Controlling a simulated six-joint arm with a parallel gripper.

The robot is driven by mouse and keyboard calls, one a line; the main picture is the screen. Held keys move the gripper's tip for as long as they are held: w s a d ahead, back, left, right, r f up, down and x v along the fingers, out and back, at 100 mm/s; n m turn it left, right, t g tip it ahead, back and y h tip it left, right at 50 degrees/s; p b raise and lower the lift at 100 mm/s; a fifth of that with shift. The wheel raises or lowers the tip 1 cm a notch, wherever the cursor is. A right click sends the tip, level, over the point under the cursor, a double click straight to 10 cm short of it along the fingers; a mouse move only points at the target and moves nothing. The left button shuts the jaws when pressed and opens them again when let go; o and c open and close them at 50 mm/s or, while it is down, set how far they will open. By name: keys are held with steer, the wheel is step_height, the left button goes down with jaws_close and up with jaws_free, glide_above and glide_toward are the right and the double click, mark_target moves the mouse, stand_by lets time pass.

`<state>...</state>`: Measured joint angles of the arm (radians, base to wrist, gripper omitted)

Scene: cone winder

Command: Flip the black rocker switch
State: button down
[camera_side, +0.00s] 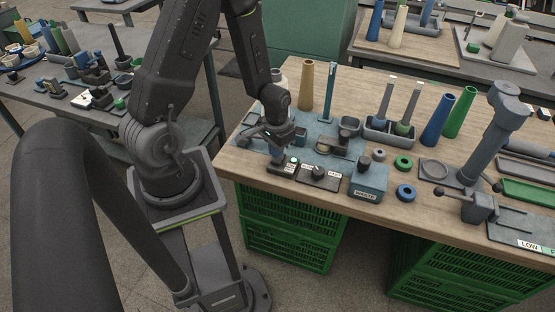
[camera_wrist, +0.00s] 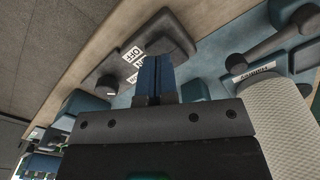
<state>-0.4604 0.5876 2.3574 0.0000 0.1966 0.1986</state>
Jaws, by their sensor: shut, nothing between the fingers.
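The small dark switch box (camera_side: 283,167) with white labels sits near the front edge of the wooden table in the side view. In the wrist view its dark housing (camera_wrist: 168,38) shows beyond my fingers, with a white OFF label and part of another label. The black rocker itself is not clearly visible; my fingers and the small scale hide it. My gripper (camera_side: 279,151) is low over the back of the switch box, pointing down. In the wrist view its blue fingers (camera_wrist: 154,74) are together, with nothing held. I cannot tell whether they touch the switch.
A dark box with a round knob (camera_side: 318,174) stands just right of the switch box. Further right is a blue WASTE bin (camera_side: 368,181). A tan cone (camera_side: 306,86) and a blue post (camera_side: 329,91) stand behind. A white ribbed cone (camera_wrist: 275,118) is close at right in the wrist view.

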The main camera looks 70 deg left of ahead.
steer(key=shift+f, duration=1.4)
stand_by(0.9)
steer(key=shift+r, duration=3.55)
steer(key=shift+w+r, duration=0.1)
steer(key=shift+r, duration=0.1)
step_height(320, 180, up, 7)
steer(key=t, duration=0.1)
glide_above(276, 161)
steer(key=w+d, duration=0.2)
steer(key=d, duration=0.1)
steer(key=s+d+r+m+t, duration=0.1)
steer(key=s+d+r+t, duration=0.1)
steer(key=s+d+r, duration=0.3)
steer(key=s+d+r+m+t, duration=0.2)
steer(key=s+d+r, duration=0.2)
steer(key=r, duration=0.9)
steer(key=shift+s+d+r+t, duration=0.25)
steer(key=shift+s+d+t, duration=0.1)
steer(key=shift+d, duration=0.35)
